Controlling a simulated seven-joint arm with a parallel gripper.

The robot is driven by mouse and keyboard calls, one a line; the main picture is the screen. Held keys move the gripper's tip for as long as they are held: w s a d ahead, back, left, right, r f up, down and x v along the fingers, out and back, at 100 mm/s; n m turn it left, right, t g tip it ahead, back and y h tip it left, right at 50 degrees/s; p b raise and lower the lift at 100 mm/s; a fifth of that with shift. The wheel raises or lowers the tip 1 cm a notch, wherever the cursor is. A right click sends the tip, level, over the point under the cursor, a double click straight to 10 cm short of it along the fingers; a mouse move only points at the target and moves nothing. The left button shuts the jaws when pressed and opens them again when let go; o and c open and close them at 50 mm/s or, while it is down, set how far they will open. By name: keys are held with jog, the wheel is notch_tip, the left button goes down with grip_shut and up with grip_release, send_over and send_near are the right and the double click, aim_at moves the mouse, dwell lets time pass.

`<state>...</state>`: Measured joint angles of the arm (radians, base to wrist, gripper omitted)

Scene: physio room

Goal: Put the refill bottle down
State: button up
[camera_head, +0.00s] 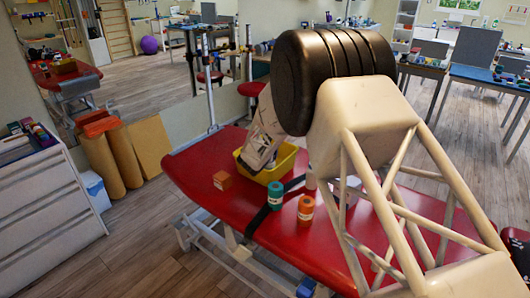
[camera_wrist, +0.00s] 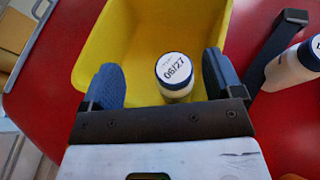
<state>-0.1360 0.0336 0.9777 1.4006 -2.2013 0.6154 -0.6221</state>
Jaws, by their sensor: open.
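A white bottle (camera_wrist: 174,90) with a dark blue rim and a round label on top reading 06/27 is inside the yellow tub (camera_wrist: 125,35), seen from above in the wrist view. It appears upright. My gripper (camera_wrist: 163,78) is open, with one blue finger on each side of the bottle and a visible gap to both. The bottle's lower part is hidden by the gripper's palm. In the head view, the tub (camera_head: 290,160) stands on the red treatment table, partly behind my arm, and the bottle inside is hidden.
A second white bottle (camera_wrist: 293,66) stands right of the tub, beside a dark strap (camera_wrist: 270,50). The table's left part is clear.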

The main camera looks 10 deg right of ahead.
jog(key=shift+r, duration=0.35)
jog(key=v, duration=1.2)
jog(key=shift+r, duration=0.1)
dwell(0.7)
